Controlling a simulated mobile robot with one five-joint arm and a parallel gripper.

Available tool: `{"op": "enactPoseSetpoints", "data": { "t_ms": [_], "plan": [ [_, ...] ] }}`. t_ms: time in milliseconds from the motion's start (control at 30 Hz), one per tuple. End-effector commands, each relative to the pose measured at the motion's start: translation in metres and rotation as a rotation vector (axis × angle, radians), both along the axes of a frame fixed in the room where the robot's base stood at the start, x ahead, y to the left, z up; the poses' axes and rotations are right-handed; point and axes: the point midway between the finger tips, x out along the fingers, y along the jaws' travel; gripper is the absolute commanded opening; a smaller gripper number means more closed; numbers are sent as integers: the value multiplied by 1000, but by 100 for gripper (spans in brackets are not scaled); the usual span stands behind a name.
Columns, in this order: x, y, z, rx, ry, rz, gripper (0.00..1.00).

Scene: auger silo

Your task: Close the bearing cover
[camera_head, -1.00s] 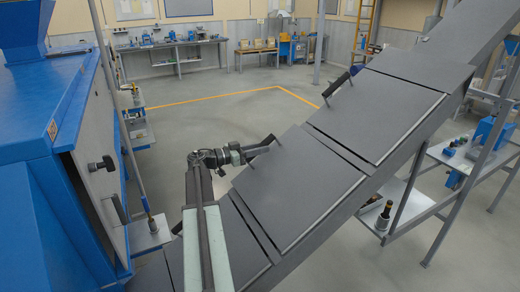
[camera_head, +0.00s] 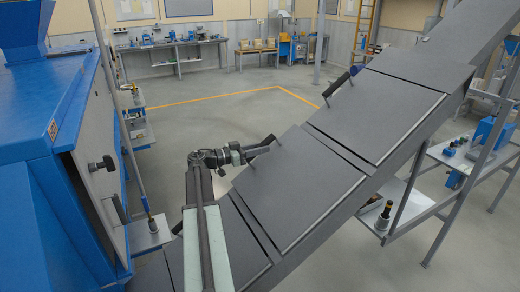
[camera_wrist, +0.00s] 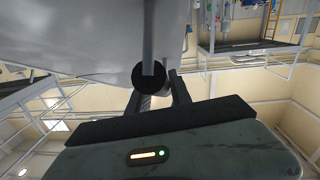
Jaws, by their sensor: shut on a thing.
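The sloping grey auger trough carries several flat covers. The middle cover (camera_head: 300,185) lies along the slope, with a dark bar handle (camera_head: 268,141) at its upper left edge. My gripper (camera_head: 256,150) reaches this handle from the left. In the wrist view, the handle's round black end (camera_wrist: 152,80) sits at the two dark fingers of my gripper (camera_wrist: 160,90), which are shut on it. A grey surface (camera_wrist: 90,38) fills the upper left of that view. I cannot tell whether a gap is left under the middle cover, nor which cover is the bearing cover.
An upper cover (camera_head: 385,110) with its own dark handle (camera_head: 340,83) lies further up the slope. A blue machine (camera_head: 50,170) with a black knob (camera_head: 100,164) stands close on the left. A shelf (camera_head: 405,205) stands at the right. The floor behind is clear.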

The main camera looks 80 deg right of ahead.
Motion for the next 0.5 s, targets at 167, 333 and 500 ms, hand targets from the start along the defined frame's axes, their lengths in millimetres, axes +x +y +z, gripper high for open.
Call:
{"op": "enactPoseSetpoints", "data": {
  "t_ms": [167, 333, 500],
  "plan": [
    [0, 0, -1, 0, 0, -1, 0],
    [-5, -9, -19, -1, 0, -2, 0],
    [-10, -19, -32, -1, -2, -1, 0]
  ]
}}
